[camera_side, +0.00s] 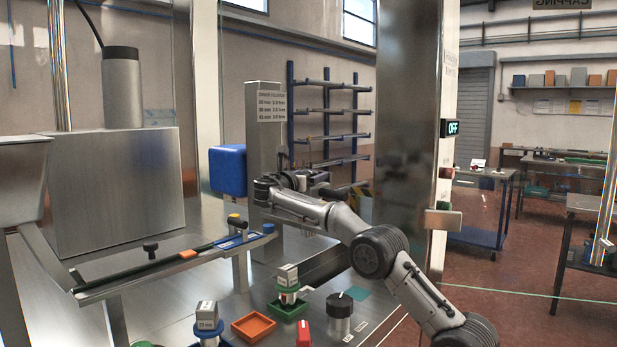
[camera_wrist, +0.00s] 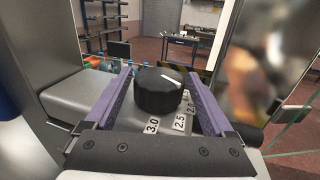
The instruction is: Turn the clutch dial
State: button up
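The clutch dial (camera_wrist: 158,92) is a round black knob with a white pointer line on its top, seen in the wrist view. The line runs toward the right side of the knob. Labels 3.0 (camera_wrist: 152,126), 2.5 (camera_wrist: 179,122) and a partly hidden 2.0 (camera_wrist: 190,107) stand around its near right side. My gripper (camera_wrist: 160,73) is open, with one purple finger on each side of the dial and a visible gap on both sides. In the side view my gripper (camera_side: 312,181) is by the steel column, and I cannot make out the dial there.
A steel post (camera_side: 265,150) bears a torque sign (camera_side: 272,102). A blue box (camera_side: 228,170) is beside it. A wide steel column with an OFF display (camera_side: 452,128) stands right.

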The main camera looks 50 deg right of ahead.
jog(key=shift+o, duration=0.3)
jog(key=shift+a, duration=0.1)
jog(key=shift+a, duration=0.25)
jog(key=v, duration=1.3)
jog(key=shift+s, duration=0.2)
